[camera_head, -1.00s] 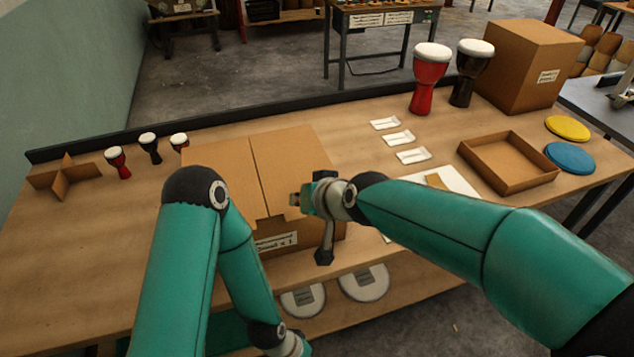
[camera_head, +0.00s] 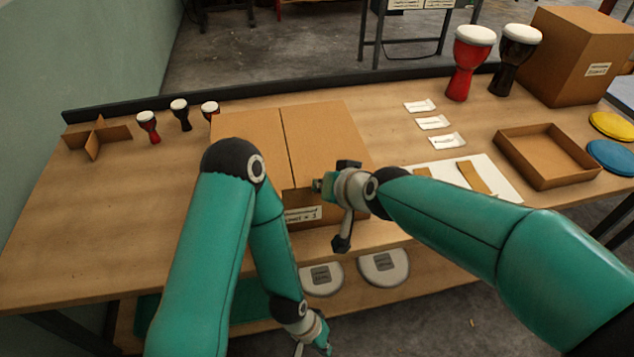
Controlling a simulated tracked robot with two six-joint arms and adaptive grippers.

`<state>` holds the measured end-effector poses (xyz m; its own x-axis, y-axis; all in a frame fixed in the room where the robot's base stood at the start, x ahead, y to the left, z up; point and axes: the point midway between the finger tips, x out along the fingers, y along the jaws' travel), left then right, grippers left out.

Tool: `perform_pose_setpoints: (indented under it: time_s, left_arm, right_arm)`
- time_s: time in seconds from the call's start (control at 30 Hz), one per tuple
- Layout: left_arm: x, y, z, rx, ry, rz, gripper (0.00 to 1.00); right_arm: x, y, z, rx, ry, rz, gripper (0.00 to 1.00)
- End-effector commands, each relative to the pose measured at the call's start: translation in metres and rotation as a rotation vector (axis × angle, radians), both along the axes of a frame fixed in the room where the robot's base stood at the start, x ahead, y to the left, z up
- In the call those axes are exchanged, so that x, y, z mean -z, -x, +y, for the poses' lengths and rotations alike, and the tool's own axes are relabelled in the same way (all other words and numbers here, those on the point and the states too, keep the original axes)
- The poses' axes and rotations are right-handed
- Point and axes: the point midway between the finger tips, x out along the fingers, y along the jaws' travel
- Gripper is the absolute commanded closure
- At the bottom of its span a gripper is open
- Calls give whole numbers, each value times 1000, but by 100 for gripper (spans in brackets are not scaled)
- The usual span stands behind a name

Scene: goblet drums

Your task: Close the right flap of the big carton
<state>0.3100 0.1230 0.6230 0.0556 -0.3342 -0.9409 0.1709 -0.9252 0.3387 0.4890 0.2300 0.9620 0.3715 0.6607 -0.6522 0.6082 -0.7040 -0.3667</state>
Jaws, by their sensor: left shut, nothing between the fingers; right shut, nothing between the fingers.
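The big carton (camera_head: 245,150) stands on the workbench, partly behind my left arm. Its left and right top flaps look flat and meet at a seam running front to back. The right flap (camera_head: 325,133) lies level with the left one, as far as I can see. My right gripper (camera_head: 318,187) is shut and empty at the front of the right flap, just right of the seam; whether it touches the cardboard I cannot tell. My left gripper (camera_head: 312,350) hangs low at the bottom edge of the view, in front of the bench, shut and only partly visible.
Small goblet drums (camera_head: 181,115) and a cardboard divider (camera_head: 97,136) stand left of the carton. Right of it are white packets (camera_head: 433,123), an open tray (camera_head: 545,158), large red (camera_head: 469,62) and black (camera_head: 515,60) drums and a closed box (camera_head: 577,55). Round discs (camera_head: 383,265) lie on the lower shelf.

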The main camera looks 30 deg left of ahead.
Motion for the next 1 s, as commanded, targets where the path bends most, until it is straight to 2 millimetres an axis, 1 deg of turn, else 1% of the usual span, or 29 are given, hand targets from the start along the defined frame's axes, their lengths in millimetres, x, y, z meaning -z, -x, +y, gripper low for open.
perform_pose_setpoints:
  time_s: [0.03, 0.17, 0.5, 0.7, 0.77, 0.87, 1.0]
  left_arm:
    - [1, 0, 0, 0, 0, 0, 100]
    - [0, 0, 0, 0, 0, 0, 100]
    - [-11, 0, 0, 0, 0, 0, 100]
    - [-15, 0, 0, 0, 0, 0, 100]
    - [-18, 0, 0, 0, 0, 0, 100]
    - [-28, 0, 0, 0, 0, 0, 100]
    - [-48, 0, 0, 0, 0, 0, 100]
  right_arm:
    - [8, 4, 0, -7, 12, 14, 100]
    - [7, 5, 0, -8, 14, 16, 100]
    - [-7, 5, 1, -9, 12, 14, 100]
    - [-14, 3, 1, -7, 9, 10, 100]
    - [-18, 3, 1, -6, 8, 9, 100]
    - [-30, 3, 1, -6, 8, 9, 100]
    - [-54, 4, 1, -9, 12, 14, 100]
